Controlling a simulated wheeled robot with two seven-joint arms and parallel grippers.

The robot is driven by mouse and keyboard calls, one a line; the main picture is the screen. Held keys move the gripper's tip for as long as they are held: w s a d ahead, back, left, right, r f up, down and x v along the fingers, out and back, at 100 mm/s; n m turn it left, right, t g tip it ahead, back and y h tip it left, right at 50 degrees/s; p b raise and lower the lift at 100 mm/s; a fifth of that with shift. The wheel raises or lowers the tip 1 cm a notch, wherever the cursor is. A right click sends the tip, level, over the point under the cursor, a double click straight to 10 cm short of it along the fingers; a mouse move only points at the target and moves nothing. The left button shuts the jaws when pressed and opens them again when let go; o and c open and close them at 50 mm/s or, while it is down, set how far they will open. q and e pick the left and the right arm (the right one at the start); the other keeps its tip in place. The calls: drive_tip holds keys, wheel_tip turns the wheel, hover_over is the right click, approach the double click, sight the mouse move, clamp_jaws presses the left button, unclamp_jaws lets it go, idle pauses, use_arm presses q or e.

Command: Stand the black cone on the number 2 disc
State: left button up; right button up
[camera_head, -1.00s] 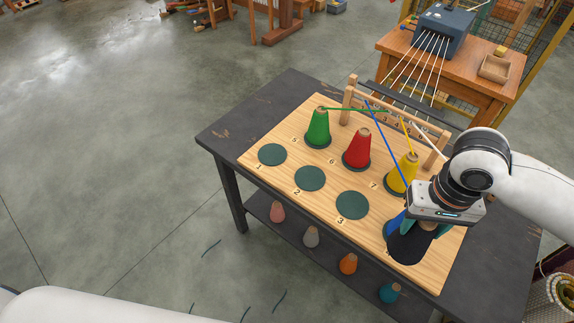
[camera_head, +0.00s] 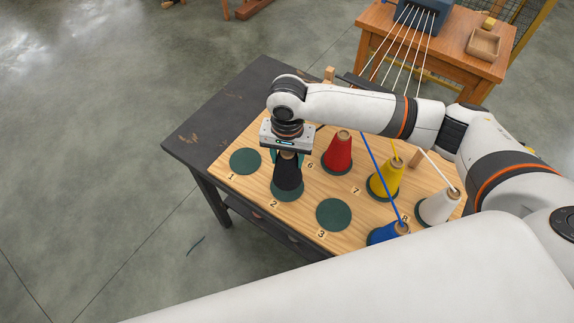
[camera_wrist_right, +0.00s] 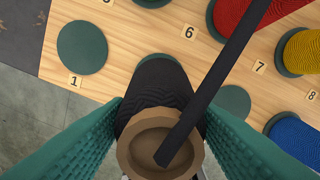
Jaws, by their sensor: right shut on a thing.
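The black cone (camera_head: 288,174) is upright in my right gripper (camera_head: 287,156), over the number 2 disc. The number 2 disc (camera_head: 288,195) shows as a dark green rim around the cone's base in the head view. I cannot tell whether the base touches it or hovers just above. In the right wrist view the black cone (camera_wrist_right: 158,85) is seen from above, its wooden tip (camera_wrist_right: 160,148) between the teal fingers, with a black strand running up to the right. My left gripper is out of view.
The number 1 disc (camera_head: 245,161) and number 3 disc (camera_head: 334,214) are bare. Red (camera_head: 338,154), yellow (camera_head: 386,179), white (camera_head: 438,207) and blue (camera_head: 388,234) cones stand on the board (camera_head: 262,187). My right arm crosses above the back row and hides the green cone.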

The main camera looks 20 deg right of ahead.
drive_tip(key=f, duration=0.3)
drive_tip(key=shift+w+f, duration=0.2)
drive_tip(key=shift+s+f, duration=0.1)
drive_tip(key=shift+f, duration=0.3)
drive_tip(key=o, duration=1.4)
drive_tip(key=shift+f, duration=0.15)
wheel_tip(320, 180, up, 12)
drive_tip(key=shift+r+b, duration=0.2)
drive_tip(key=shift+b, duration=0.4)
drive_tip(key=shift+f, duration=0.1)
